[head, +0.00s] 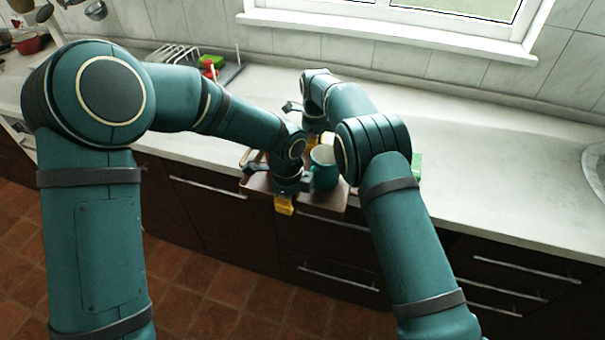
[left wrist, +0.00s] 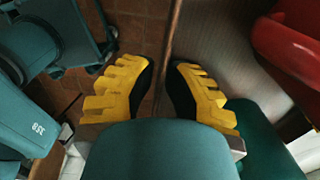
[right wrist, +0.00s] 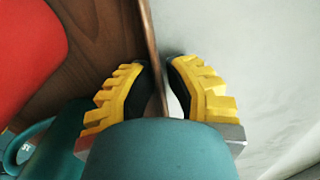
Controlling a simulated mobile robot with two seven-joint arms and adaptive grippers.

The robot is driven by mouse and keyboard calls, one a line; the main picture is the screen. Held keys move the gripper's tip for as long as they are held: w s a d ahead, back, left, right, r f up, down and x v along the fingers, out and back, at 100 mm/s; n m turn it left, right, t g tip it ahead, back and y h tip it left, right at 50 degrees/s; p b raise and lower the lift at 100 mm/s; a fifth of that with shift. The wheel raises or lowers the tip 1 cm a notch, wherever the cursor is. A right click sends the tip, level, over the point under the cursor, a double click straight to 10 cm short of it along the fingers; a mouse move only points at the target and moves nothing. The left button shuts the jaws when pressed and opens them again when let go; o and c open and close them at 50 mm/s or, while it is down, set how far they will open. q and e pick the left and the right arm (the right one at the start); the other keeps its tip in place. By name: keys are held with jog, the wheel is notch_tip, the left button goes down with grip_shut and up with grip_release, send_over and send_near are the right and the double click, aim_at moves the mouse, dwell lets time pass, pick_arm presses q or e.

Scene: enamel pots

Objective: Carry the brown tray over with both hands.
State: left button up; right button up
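The brown tray (head: 330,202) is at the counter's front edge, partly hidden by my arms, and its near part shows past that edge. A teal mug (head: 322,168) stands on it. A red object (left wrist: 292,40) on the tray also shows in the right wrist view (right wrist: 28,55). My left gripper (head: 284,205) is at the tray's near side, its fingers close together with the rim between them in the left wrist view (left wrist: 160,90). My right gripper (head: 312,141) is at the far side, mostly hidden by its arm; in the right wrist view (right wrist: 162,92) its fingers close on the opposite rim.
The pale counter (head: 480,170) is broadly clear to the right. A dish rack (head: 174,54) and red and green items (head: 211,66) stand behind on the left. A green object (head: 417,166) shows beside my right arm. A dark object (head: 594,170) is at the right edge.

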pick_arm(q)
jog(key=shift+f, duration=0.15)
pick_arm(e)
jog(key=shift+f, duration=0.15)
pick_arm(q)
grip_shut()
pick_arm(e)
grip_shut()
